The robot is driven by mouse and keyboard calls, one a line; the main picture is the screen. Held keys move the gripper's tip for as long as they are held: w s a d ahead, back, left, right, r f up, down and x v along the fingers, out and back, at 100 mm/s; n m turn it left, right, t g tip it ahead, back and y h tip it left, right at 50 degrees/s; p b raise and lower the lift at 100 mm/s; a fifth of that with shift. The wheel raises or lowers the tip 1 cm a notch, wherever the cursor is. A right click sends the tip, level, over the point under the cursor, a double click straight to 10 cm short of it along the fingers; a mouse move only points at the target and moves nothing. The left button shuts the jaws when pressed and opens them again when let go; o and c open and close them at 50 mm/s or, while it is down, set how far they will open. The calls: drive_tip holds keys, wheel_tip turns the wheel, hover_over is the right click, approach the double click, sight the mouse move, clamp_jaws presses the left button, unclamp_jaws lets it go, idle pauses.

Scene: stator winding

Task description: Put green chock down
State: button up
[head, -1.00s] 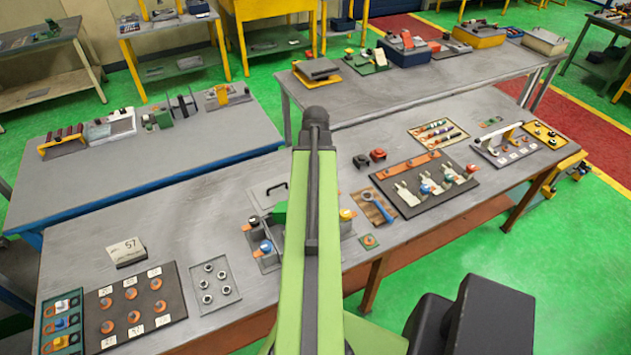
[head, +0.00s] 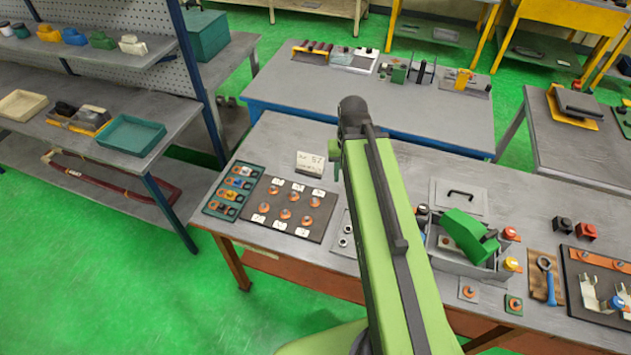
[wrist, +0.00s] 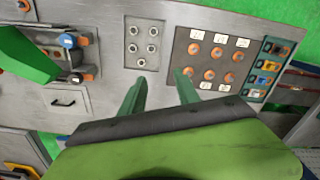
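My gripper (wrist: 162,86) is open in the wrist view, with its two green fingers apart and nothing seen between them. It is above the grey bench, near a plate of metal nuts (wrist: 145,42) and a dark board of orange rings (wrist: 213,60). In the head view my arm hides most of the gripper. A small green wedge-like piece (head: 103,40), perhaps the green chock, sits on the upper shelf at the left. A larger green block (head: 465,232) leans over a grey fixture on the bench; it also shows in the wrist view (wrist: 25,55).
A tray with coloured parts (head: 234,191) lies at the bench's left end, beside the ring board (head: 290,208). A white card marked 57 (head: 310,163) stands behind it. A shelf unit (head: 140,132) is at the left. Bare bench shows around the card.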

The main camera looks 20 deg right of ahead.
drive_tip(key=shift+o, duration=0.3)
drive_tip(key=a+n, duration=0.3)
drive_tip(key=a, duration=0.9)
drive_tip(key=shift+w, duration=0.2)
drive_tip(key=o, duration=0.7)
drive_tip(key=shift+d, duration=0.15)
drive_tip(key=shift+o, duration=0.8)
drive_tip(key=shift+m, duration=0.3)
drive_tip(key=w+d+m+t+y, duration=0.15)
drive_tip(key=d+m, duration=0.65)
drive_tip(key=m, duration=0.9)
drive_tip(key=m+t+b, duration=0.3)
drive_tip(key=m, duration=1.4)
hover_over(476, 228)
drive_tip(key=s, duration=0.6)
drive_tip(key=shift+n+h, duration=0.3)
drive_tip(key=shift+h, duration=0.15)
drive_tip(key=b+x, duration=0.3)
drive_tip(key=x, duration=0.1)
drive_tip(key=b+x, duration=0.7)
drive_tip(key=x, duration=0.1)
drive_tip(key=shift+s+d+f+b, duration=0.1)
drive_tip(key=shift+d+f+b, duration=0.25)
drive_tip(key=shift+d+f, duration=0.05)
drive_tip(key=shift+f+b, duration=0.3)
drive_tip(key=shift+w+r, duration=0.1)
drive_tip(key=shift+w, duration=0.15)
